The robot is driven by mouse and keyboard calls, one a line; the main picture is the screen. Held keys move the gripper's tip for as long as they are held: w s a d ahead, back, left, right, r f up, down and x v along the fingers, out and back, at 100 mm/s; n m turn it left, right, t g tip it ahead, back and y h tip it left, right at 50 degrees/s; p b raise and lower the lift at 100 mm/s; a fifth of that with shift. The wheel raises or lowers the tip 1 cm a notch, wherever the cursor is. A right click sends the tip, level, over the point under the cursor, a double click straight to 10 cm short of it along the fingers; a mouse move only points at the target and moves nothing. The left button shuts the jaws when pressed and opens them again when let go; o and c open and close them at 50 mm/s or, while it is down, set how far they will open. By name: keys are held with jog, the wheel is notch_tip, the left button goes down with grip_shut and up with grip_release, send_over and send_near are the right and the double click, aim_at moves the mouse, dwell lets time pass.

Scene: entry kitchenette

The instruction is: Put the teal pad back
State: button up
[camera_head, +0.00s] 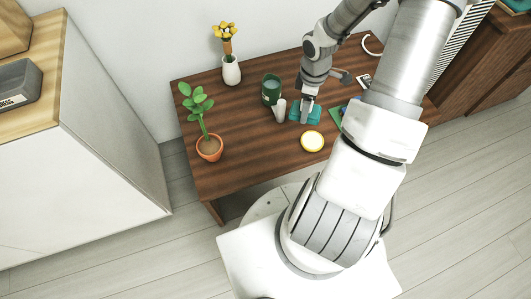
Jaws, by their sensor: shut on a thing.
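The teal pad (315,115) is at the middle of the dark wooden table, under the end of my arm. My gripper (305,117) points down at it and is shut on it. The fingers cover the pad's middle, and its teal edges show on both sides. I cannot tell whether the pad touches the tabletop or is held slightly above it.
A dark green cup (271,91) and a pale cylinder (280,110) stand just left of the pad. A yellow round dish (312,141) lies in front. A potted plant (208,146) and a flower vase (231,70) stand further left. My arm hides the table's right part.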

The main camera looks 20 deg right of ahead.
jog(key=s+a+f+n, duration=0.3)
jog(key=s+f+n, duration=0.3)
jog(key=shift+s+a+f, duration=0.15)
jog(key=shift+s+f, duration=0.05)
jog(key=shift+s, duration=0.2)
jog(key=w+a+f+b, duration=0.1)
jog(key=w+a+f, duration=0.1)
jog(key=a, duration=0.1)
jog(key=w+a+f+b, duration=0.1)
jog(key=w+a+f, duration=0.1)
jog(key=a, duration=0.1)
jog(key=w+a+f+b, duration=0.1)
jog(key=w+a+f, duration=0.2)
jog(key=shift+w+a+b, duration=0.1)
jog(key=shift+b, duration=0.3)
jog(key=shift+f+b, duration=1.05)
jog(key=shift+f, duration=0.7)
jog(key=shift+f+b, duration=0.3)
jog(key=o, duration=1.6)
jog(key=shift+r, duration=0.1)
jog(key=shift+c, duration=0.2)
